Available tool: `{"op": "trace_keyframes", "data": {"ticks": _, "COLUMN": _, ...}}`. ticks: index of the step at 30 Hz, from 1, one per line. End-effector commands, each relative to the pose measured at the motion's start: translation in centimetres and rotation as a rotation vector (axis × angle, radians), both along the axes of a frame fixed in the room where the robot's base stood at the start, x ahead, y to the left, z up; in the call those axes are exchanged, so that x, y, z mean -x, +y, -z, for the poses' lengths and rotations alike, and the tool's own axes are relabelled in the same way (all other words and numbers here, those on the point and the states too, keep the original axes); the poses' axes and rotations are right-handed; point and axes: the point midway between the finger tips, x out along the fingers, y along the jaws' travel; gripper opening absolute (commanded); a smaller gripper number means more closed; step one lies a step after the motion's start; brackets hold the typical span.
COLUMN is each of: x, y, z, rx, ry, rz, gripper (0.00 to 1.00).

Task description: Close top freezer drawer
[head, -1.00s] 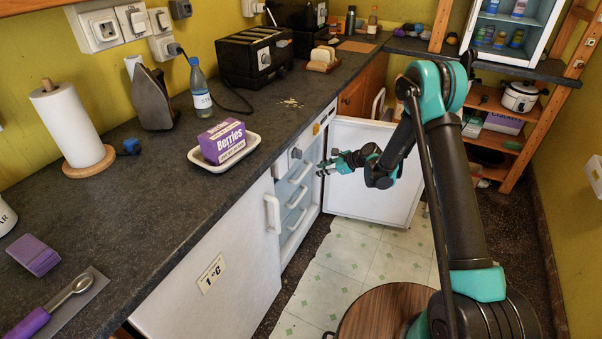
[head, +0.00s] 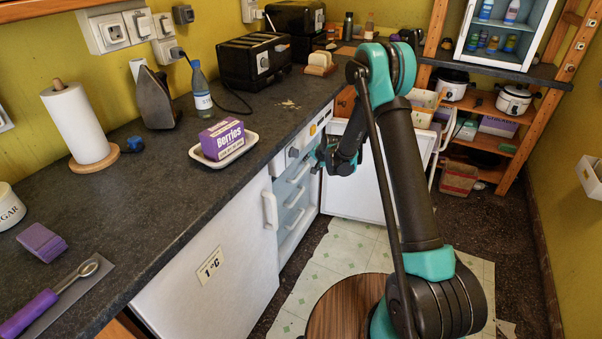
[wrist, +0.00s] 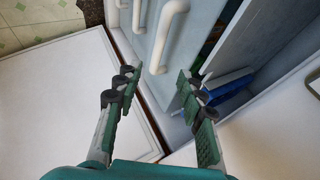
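The freezer's top drawer (head: 296,171) is in the open cabinet under the counter, above more drawers with white handles. In the wrist view a white drawer handle (wrist: 167,30) lies just beyond my fingertips. A gap beside its front shows dark space and a blue item (wrist: 229,84), so the drawer seems partly pulled out. My gripper (wrist: 157,77) is open and empty, its two fingers apart, close to the drawer front. Contact cannot be told. In the head view my gripper (head: 319,153) is at the cabinet opening, its fingertips partly hidden. The white freezer door (head: 357,185) stands open.
A closed white door (head: 215,270) with a handle stands left of the drawers. The dark counter (head: 150,205) overhangs the cabinet, with a berries box (head: 222,140) on a dish near its edge. A round wooden stool (head: 335,308) stands in front. Pale floor tiles are clear beside it.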

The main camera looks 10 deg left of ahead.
Motion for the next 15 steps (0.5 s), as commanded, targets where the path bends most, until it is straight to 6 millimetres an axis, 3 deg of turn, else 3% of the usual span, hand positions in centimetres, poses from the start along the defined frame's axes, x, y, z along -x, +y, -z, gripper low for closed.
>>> {"op": "trace_keyframes", "data": {"ticks": 15, "x": -4.7, "y": 3.2, "z": 7.0, "rx": -0.002, "ry": 0.001, "rz": 0.0, "gripper": 0.39}}
